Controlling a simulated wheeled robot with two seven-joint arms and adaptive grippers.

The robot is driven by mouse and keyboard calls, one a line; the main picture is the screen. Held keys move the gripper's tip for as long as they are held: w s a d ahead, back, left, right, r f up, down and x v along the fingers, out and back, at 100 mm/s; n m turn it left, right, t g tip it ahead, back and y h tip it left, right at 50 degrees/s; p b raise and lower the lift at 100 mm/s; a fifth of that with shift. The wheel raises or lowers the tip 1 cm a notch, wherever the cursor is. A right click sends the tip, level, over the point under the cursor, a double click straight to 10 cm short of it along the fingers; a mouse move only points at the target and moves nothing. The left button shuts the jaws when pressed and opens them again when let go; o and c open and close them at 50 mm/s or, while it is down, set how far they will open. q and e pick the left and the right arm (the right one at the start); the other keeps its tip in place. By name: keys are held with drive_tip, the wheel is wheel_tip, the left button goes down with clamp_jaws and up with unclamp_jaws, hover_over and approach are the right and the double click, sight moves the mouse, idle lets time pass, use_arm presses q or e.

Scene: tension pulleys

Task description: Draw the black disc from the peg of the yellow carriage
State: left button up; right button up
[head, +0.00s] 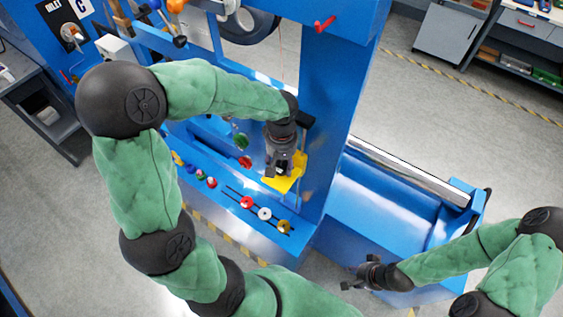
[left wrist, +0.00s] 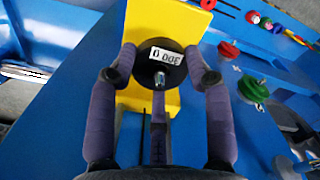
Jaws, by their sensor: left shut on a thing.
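The yellow carriage (left wrist: 187,25) is a bright plate on the blue machine, seen close up in the left wrist view. It also shows in the head view (head: 279,184), partly covered by my left gripper. The black disc (left wrist: 178,73) sits against the carriage and carries a white label; a metal peg end shows at its middle. My left gripper (left wrist: 160,68) has its fingers around the disc's rim and is shut on it. In the head view my left gripper (head: 280,170) is at the carriage. My right gripper (head: 361,275) is away at lower right, its fingers apart and empty.
Red and green discs (left wrist: 229,50) (left wrist: 253,89) are on the machine beside the carriage. Red, white and gold knobs (head: 264,214) stand on the blue ledge below. A blue upright (head: 330,110) rises close to the right of my left gripper. Open floor lies around the machine.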

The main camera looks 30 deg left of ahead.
use_arm(q)
drive_tip(key=shift+r, duration=0.15)
idle(0.3)
drive_tip(key=shift+r+p, duration=1.05)
drive_tip(key=shift+r, duration=0.6)
drive_tip(key=shift+r, duration=0.1)
drive_tip(key=shift+r+p, duration=0.5)
drive_tip(key=shift+r, duration=0.25)
drive_tip(key=shift+r+p, duration=1.3)
drive_tip(key=shift+r, duration=0.75)
drive_tip(key=shift+f, duration=0.1)
